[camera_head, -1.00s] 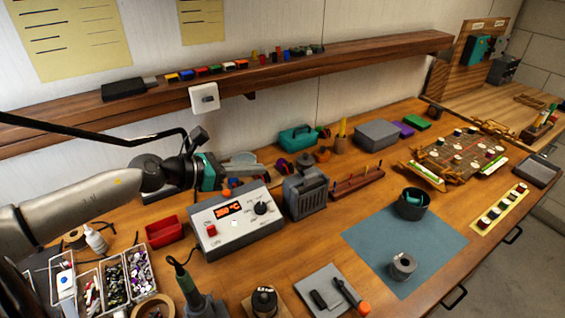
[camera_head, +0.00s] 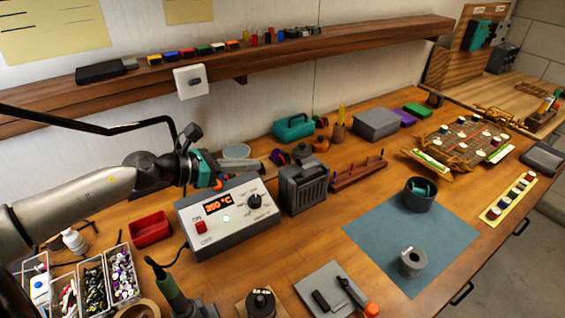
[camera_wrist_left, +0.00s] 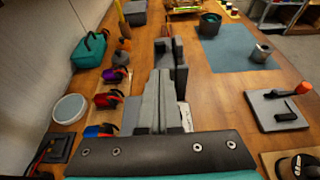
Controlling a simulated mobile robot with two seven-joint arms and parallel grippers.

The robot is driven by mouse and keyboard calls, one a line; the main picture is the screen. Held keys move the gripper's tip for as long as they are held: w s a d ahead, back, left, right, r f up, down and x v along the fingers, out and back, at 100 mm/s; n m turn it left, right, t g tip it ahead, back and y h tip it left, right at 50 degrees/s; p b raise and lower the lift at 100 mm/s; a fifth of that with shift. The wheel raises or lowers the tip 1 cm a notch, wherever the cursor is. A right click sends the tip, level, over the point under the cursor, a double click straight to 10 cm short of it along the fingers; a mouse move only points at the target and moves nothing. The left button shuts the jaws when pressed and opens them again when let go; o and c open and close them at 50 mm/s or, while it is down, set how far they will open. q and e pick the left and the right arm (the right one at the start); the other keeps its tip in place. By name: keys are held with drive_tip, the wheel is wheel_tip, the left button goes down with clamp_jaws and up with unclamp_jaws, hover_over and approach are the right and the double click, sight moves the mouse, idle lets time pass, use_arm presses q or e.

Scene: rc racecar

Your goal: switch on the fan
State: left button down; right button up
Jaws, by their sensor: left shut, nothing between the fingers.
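A dark grey vented box with a handle (camera_head: 303,187), which looks like the fan, stands upright on the bench right of the soldering station. In the left wrist view the fan (camera_wrist_left: 180,62) is just beyond my fingers and partly hidden by them. My left gripper (camera_head: 217,183) is shut and empty, behind the station's top edge and left of the fan, pointing toward it. The left wrist view shows its closed fingers (camera_wrist_left: 160,88) in the middle. I cannot make out a switch on the fan or tell whether they touch. My right gripper is not in view.
The soldering station (camera_head: 228,217) with a lit 350 °C display stands in front of my left gripper. A wooden tool rack (camera_head: 357,173) is right of the fan. A teal toolbox (camera_head: 294,128) stands behind. The blue mat (camera_head: 375,235) has bare areas.

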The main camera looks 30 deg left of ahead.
use_arm(q)
approach(296, 161)
drive_tip(key=shift+x, duration=2.05)
drive_tip(key=shift+w+d+f, duration=0.3)
drive_tip(key=shift+w+f, duration=0.3)
drive_tip(key=shift+w, duration=0.25)
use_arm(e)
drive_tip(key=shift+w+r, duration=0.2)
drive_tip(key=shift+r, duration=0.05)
use_arm(q)
drive_tip(key=shift+r+p, duration=0.1)
drive_tip(key=shift+p, duration=0.3)
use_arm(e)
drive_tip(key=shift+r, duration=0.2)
use_arm(q)
drive_tip(key=shift+r, duration=0.1)
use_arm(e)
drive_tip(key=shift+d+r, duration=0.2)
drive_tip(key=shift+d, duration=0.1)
